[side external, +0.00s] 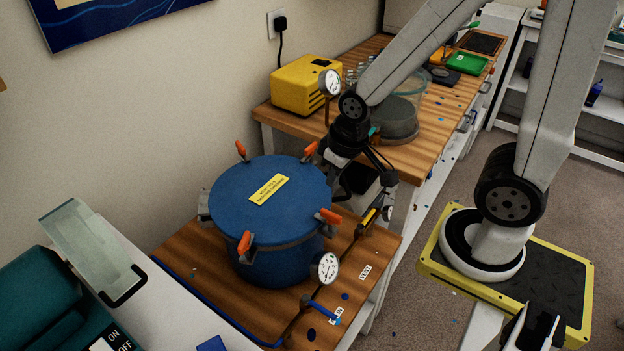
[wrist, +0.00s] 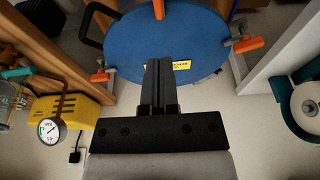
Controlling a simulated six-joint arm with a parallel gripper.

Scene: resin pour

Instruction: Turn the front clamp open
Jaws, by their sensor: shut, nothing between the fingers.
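The blue pressure pot (side external: 268,245) stands on the wooden bench, its round lid (side external: 240,195) on top with a yellow label. Several orange-handled clamps sit around the rim. The two on the near side are a near-left clamp (side external: 245,243) and a near-right clamp (side external: 329,216); I cannot tell which is the front one. Two more clamps are at the far rim. My gripper (wrist: 158,82) is shut and empty, pointing toward the lid (wrist: 120,45) in the wrist view. Clamps show left (wrist: 104,75) and right (wrist: 250,44) there. The fingers hide part of the lid.
A pressure gauge (side external: 325,266) and a blue-handled valve (side external: 322,306) stand at the pot's near right. A yellow-handled valve (side external: 368,219) is on the pipe to the right. A yellow box (side external: 302,85) and another gauge (side external: 329,83) stand behind.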

